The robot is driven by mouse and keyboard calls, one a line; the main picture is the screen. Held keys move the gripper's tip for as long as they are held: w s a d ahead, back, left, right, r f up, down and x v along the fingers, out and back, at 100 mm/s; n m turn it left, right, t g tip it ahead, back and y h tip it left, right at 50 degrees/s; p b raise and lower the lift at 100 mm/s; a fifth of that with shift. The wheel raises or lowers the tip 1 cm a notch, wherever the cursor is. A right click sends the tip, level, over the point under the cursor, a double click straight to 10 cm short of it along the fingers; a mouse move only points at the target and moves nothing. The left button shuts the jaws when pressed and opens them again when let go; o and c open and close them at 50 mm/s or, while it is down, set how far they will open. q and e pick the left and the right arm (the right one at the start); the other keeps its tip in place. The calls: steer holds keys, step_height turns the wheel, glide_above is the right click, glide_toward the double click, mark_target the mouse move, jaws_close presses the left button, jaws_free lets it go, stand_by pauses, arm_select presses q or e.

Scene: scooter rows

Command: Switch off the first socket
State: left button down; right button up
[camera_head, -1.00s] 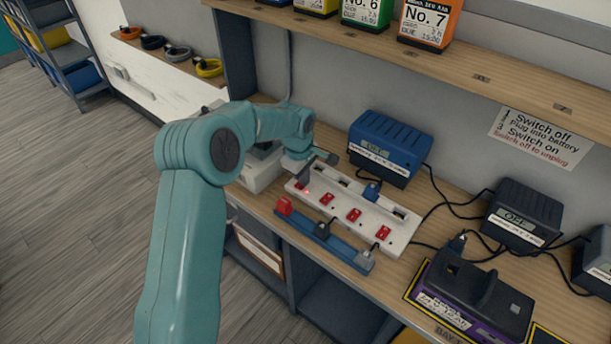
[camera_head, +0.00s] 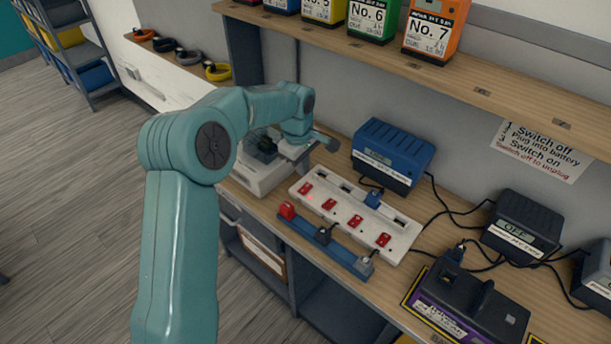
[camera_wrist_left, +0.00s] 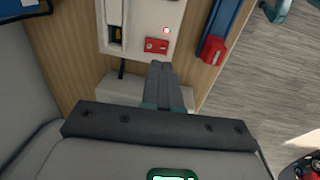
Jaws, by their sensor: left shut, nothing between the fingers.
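The white power strip (camera_head: 345,212) lies on the wooden bench, with a row of red switches and sockets. Its first switch (camera_head: 306,188) is at the left end. A small red light glows beside it; in the wrist view the light (camera_wrist_left: 166,30) sits just past the red switch (camera_wrist_left: 156,45). My left gripper (camera_head: 303,165) is shut and empty beside the strip's left end. In the wrist view its fingertips (camera_wrist_left: 161,66) point at the first switch with a small gap in the picture; I cannot tell contact. A blue plug (camera_head: 373,198) sits in a farther socket. My right gripper is not in view.
A blue rail (camera_head: 325,242) with red, black and grey plugs lies in front of the strip. A blue charger (camera_head: 392,153) stands behind it. Dark chargers (camera_head: 522,222) and cables crowd the right. A shelf (camera_head: 430,72) with numbered batteries hangs above.

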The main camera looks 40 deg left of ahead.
arm_select(q)
step_height(320, 180, up, 6)
steer(key=shift+s, duration=0.35)
steer(key=shift+r, duration=0.1)
